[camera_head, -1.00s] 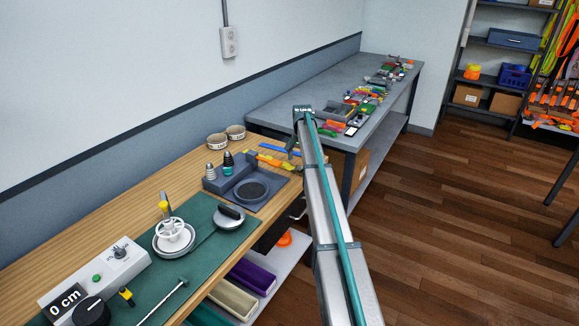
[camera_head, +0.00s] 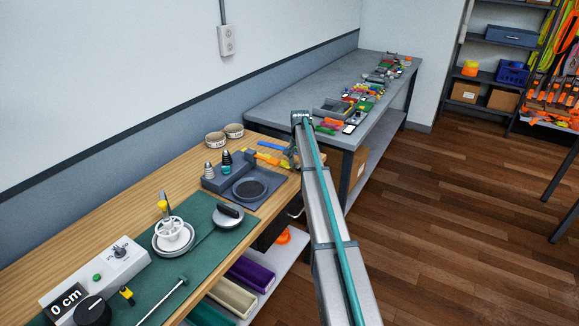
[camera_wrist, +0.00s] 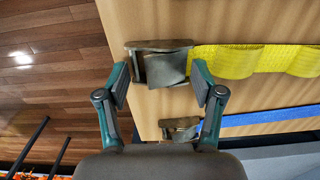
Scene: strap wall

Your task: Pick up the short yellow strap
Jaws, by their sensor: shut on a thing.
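The yellow strap (camera_wrist: 255,60) lies flat along the wooden bench, with a grey metal buckle (camera_wrist: 160,64) at its end in the wrist view. In the head view the strap (camera_head: 267,157) is at the bench's far end, its right end partly hidden by my gripper. My gripper (camera_wrist: 160,82) has a finger on each side of the buckle and is shut on that end of the strap. In the head view my gripper (camera_head: 292,158) is small and low over the bench edge.
A blue strap (camera_wrist: 270,119) with its own buckle (camera_wrist: 181,127) lies beside the yellow one. A dark grey device (camera_head: 240,178) stands close to the straps. A grey table (camera_head: 300,100) with many small items is beyond. Open floor is to the right.

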